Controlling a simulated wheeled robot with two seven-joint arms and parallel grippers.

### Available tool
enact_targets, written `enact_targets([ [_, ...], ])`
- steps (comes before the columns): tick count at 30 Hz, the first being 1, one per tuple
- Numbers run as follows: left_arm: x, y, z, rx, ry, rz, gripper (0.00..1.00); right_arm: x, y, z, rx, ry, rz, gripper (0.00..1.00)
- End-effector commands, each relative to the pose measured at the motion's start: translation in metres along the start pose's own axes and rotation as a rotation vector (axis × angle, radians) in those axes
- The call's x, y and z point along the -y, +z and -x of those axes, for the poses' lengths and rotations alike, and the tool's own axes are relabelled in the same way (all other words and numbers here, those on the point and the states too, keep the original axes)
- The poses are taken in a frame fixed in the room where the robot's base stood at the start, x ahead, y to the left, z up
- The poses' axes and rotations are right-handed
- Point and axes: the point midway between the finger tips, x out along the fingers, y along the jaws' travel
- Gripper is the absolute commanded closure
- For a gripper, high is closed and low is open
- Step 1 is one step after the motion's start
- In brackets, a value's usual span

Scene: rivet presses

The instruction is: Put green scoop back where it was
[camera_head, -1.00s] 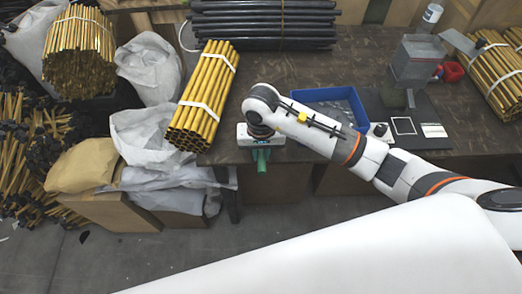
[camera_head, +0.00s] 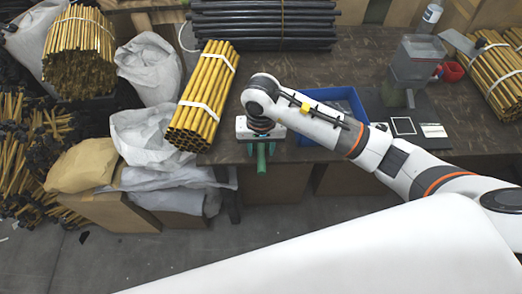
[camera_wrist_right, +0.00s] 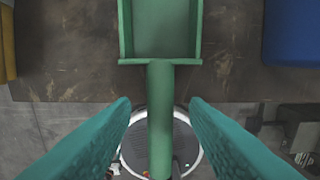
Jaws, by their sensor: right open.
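The green scoop shows in the right wrist view, its square pan (camera_wrist_right: 160,30) lying over the brown table top and its handle (camera_wrist_right: 160,115) pointing back past the table edge. My right gripper (camera_wrist_right: 160,105) is open, with one teal finger on each side of the handle and a visible gap to both. In the head view my right gripper (camera_head: 261,155) is at the table's front edge, pointing down. The scoop's pan is hidden there under my wrist. My left gripper is not in view.
A blue bin (camera_head: 335,105) stands just right of my right wrist, partly behind my arm. A bundle of yellow tubes (camera_head: 205,95) lies to the left. A grey hopper device (camera_head: 416,62) and a red cup (camera_head: 452,71) stand farther right on the table (camera_head: 340,50).

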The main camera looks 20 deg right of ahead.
Motion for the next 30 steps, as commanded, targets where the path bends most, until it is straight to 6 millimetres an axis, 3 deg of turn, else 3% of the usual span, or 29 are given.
enact_targets([
  [6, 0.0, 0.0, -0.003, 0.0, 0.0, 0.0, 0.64, 0.0, 0.002, 0.05, 0.007, 0.0, 0.001, 0.59],
  [13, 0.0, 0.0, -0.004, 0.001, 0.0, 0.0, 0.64, 0.0, 0.001, 0.085, 0.004, 0.0, 0.0, 0.59],
  [18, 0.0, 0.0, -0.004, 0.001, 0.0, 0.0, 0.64, 0.0, 0.0, 0.094, 0.001, -0.001, -0.001, 0.59],
  [30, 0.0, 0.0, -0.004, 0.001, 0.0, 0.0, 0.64, 0.0, 0.0, 0.095, 0.0, -0.001, -0.001, 0.59],
])
